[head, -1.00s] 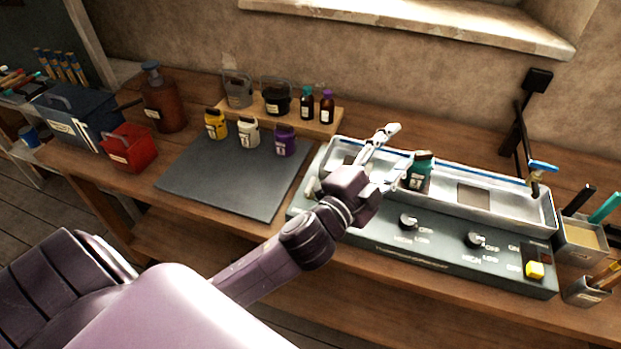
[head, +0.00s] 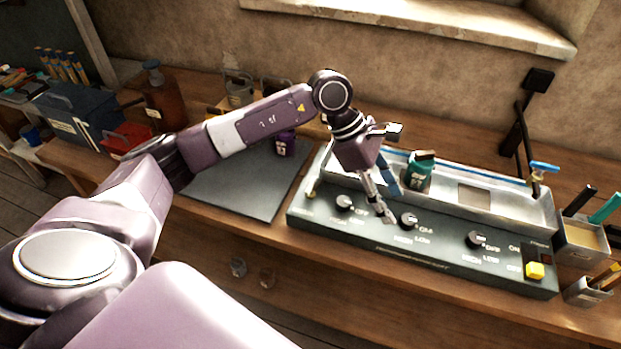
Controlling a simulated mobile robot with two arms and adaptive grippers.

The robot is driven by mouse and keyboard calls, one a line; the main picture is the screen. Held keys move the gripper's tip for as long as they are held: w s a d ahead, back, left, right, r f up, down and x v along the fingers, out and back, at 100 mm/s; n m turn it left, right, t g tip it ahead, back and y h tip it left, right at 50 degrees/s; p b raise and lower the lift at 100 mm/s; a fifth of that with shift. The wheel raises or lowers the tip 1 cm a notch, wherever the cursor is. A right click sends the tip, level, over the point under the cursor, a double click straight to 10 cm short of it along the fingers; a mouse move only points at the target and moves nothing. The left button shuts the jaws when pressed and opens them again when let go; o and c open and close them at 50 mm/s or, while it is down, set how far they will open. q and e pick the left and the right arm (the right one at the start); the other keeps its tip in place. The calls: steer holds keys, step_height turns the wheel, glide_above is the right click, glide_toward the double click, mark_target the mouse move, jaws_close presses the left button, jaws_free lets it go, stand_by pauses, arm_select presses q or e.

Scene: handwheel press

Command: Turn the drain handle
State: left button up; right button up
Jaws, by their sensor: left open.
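A long metal basin (head: 500,201) is set in a dark control panel (head: 440,246) on the wooden bench. A blue lever handle (head: 543,167) on a brass fitting stands at the basin's right end. I cannot tell whether it is the drain handle. A small brass fitting (head: 311,193) shows at the panel's left end. My left gripper (head: 390,203) is open and points down over the panel's left part and the basin's front edge, near a black knob (head: 408,221). It is far left of the blue handle. My right gripper is not in view.
A black post (head: 522,145) rises behind the blue handle. Pen holders (head: 580,240) stand at the right. A dark mat (head: 240,190) lies at the left, partly under my arm.

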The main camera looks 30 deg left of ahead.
mark_target(310, 184)
arm_select(q)
steer(key=a+y, duration=0.1)
steer(key=a, duration=0.3)
steer(key=a+y, duration=0.2)
steer(key=a, duration=0.2)
steer(key=w+a+y, duration=0.1)
steer(key=a, duration=0.3)
steer(key=shift+a, duration=0.15)
steer(key=a+y, duration=0.1)
steer(key=a, duration=0.1)
steer(key=a+r+y, duration=0.1)
steer(key=a, duration=0.2)
steer(key=a+g+y, duration=0.1)
steer(key=a, duration=0.1)
steer(key=shift+s+a+r, duration=0.2)
steer(key=shift+s+r, duration=0.05)
steer(key=shift+s, duration=0.1)
steer(key=shift+s+a+f, duration=0.1)
steer(key=shift+a+f, duration=0.05)
steer(key=shift+f, duration=0.05)
step_height(310, 184, down, 6)
steer(key=shift+f+p, duration=0.1)
steer(key=shift+p, duration=1.1)
steer(key=shift+f, duration=0.55)
steer(key=c, duration=0.9)
